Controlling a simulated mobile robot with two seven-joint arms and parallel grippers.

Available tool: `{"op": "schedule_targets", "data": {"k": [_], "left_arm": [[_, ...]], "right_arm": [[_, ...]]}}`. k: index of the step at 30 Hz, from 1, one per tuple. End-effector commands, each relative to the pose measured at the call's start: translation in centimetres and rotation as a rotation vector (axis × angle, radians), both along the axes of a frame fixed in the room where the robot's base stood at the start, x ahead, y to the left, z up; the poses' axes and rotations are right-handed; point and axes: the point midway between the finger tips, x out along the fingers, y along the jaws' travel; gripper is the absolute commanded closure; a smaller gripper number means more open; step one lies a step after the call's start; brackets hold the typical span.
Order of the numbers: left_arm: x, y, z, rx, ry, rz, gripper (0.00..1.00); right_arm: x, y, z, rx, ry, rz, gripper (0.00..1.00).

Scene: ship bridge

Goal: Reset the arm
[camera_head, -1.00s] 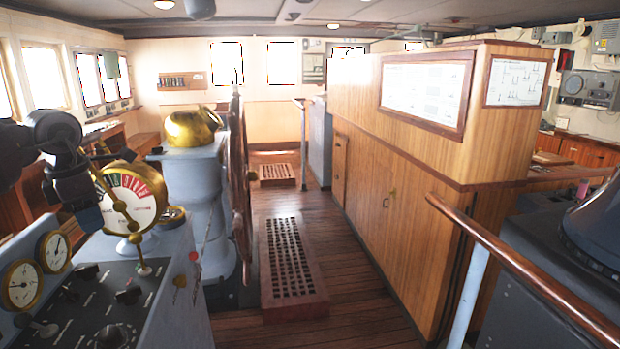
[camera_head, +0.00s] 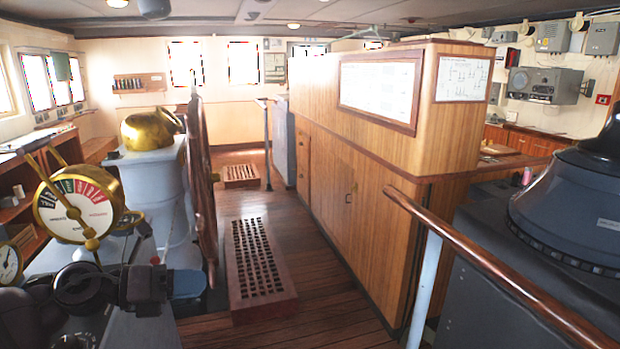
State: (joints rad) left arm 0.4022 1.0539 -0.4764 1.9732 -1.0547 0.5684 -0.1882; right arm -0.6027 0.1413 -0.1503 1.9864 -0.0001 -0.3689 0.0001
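My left arm comes in at the lower left, black and bent, over the grey control console (camera_head: 135,335). My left gripper (camera_head: 187,284) is at its right end, seen from behind and partly hidden by the wrist, so its fingers cannot be made out. It holds nothing that I can see. The brass engine telegraph (camera_head: 80,205), with a white dial and a long brass lever, stands just behind and above the arm, and the arm hides its lower part. My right gripper is not in view.
A grey pedestal with a brass dome (camera_head: 150,128) and a wooden ship's wheel (camera_head: 199,180) stand beyond the console. A floor grating (camera_head: 259,260) lies in the aisle. A wooden handrail (camera_head: 480,260) and a dark round-topped unit (camera_head: 575,215) are at right.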

Motion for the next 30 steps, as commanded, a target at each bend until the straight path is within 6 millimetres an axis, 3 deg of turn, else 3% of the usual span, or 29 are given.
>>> {"op": "schedule_targets", "data": {"k": [3,6,14,19,23,30], "left_arm": [[-0.6,-1.4,0.2,-0.256,0.07,0.126,0.61],[-0.9,-1.4,0.2,-0.457,0.144,0.254,0.61],[-1.8,1.7,-2.0,-0.924,0.396,0.654,0.61],[-3.8,4.9,-5.9,-1.172,0.598,0.958,0.61],[-6.5,7.1,-9.7,-1.327,0.773,1.204,0.61],[-14.3,9.2,-17.0,-1.511,1.122,1.677,0.61]], "right_arm": [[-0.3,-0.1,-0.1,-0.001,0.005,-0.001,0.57],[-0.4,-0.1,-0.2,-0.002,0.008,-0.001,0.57],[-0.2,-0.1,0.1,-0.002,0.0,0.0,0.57],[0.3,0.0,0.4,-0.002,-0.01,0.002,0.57],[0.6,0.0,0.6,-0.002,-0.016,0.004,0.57],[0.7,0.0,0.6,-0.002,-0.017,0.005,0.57]]}}
